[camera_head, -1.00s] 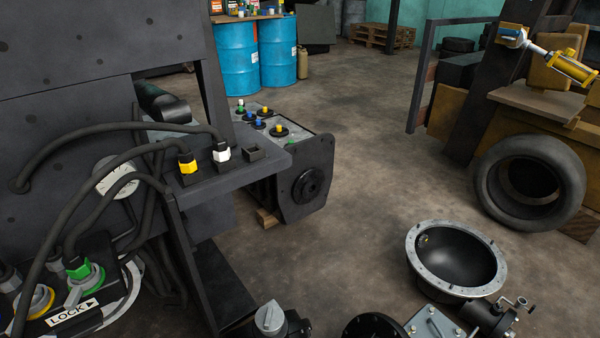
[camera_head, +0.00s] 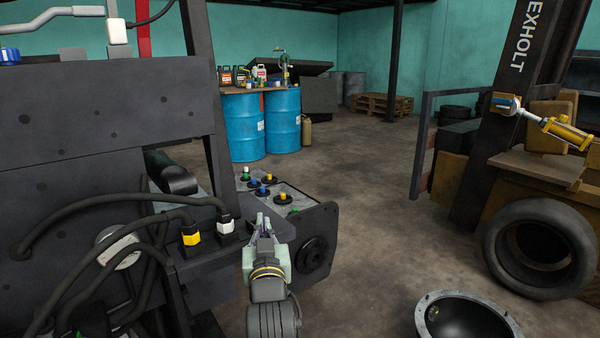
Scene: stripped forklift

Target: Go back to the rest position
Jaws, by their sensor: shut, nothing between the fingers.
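My gripper (camera_head: 262,222) is in the lower middle of the head view, pointing away from me with its fingers together and nothing between them. It is in front of the dark shelf (camera_head: 282,228) on the forklift body (camera_head: 90,110). A yellow connector (camera_head: 190,236) and a white connector (camera_head: 226,225) with black cables stand on that shelf, left of my gripper. I cannot tell from this one view whether my gripper touches the shelf.
A dark unit with coloured caps (camera_head: 318,225) stands just beyond my gripper. A black bowl-shaped housing (camera_head: 465,318) lies at the lower right. A tyre (camera_head: 540,248) leans further right. Blue drums (camera_head: 243,127) stand at the back. The middle floor (camera_head: 385,220) is clear.

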